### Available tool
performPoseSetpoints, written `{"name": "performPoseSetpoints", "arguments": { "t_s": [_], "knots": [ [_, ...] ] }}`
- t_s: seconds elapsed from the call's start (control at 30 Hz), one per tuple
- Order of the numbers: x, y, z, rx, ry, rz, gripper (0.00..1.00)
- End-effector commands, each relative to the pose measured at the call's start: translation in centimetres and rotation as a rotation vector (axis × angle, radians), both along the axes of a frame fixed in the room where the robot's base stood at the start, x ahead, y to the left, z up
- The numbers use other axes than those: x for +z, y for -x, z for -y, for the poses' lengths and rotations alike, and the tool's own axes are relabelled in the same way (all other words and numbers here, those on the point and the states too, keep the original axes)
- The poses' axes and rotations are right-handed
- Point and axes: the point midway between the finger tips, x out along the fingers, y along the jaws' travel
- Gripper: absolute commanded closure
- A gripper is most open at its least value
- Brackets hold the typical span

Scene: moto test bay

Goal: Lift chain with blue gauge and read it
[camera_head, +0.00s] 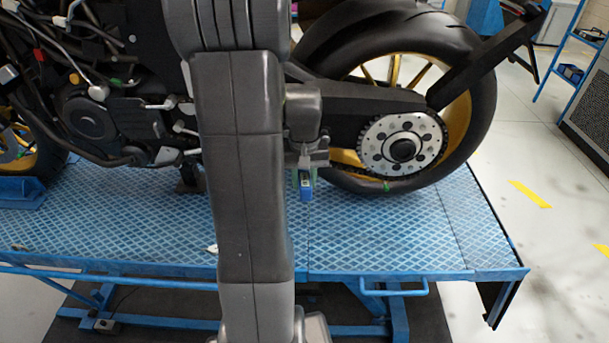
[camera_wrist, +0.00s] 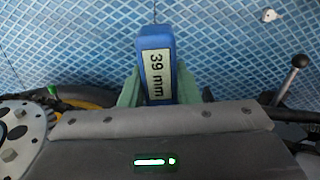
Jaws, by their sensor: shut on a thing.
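My gripper (camera_head: 305,172) is shut on the blue gauge (camera_head: 306,190), below the swingarm and in front of the rear wheel. In the wrist view the gauge (camera_wrist: 155,35) stands between the green fingers (camera_wrist: 157,88) of my gripper, with a pale label reading "39 mm". The chain (camera_head: 366,176) shows as a dark band along the lower edge of the silver rear sprocket (camera_head: 381,142). Its run near the gauge is hidden by my arm and gripper, so contact between gauge and chain cannot be seen.
The motorcycle's rear tyre (camera_head: 482,85) and swingarm (camera_head: 352,110) are close to my gripper. The blue lift platform (camera_head: 420,235) lies below, with a small white item (camera_head: 212,249) on it. A lever with a round knob (camera_wrist: 299,61) stands at the right in the wrist view.

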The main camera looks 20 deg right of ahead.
Motion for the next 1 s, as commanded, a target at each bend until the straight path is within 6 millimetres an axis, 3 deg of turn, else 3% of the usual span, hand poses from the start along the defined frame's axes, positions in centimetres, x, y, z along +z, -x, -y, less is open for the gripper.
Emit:
{"name": "performPoseSetpoints", "arguments": {
  "t_s": [1.0],
  "knots": [
    [0.0,5.2,-1.5,0.000,0.000,0.000,0.99]
  ]
}}
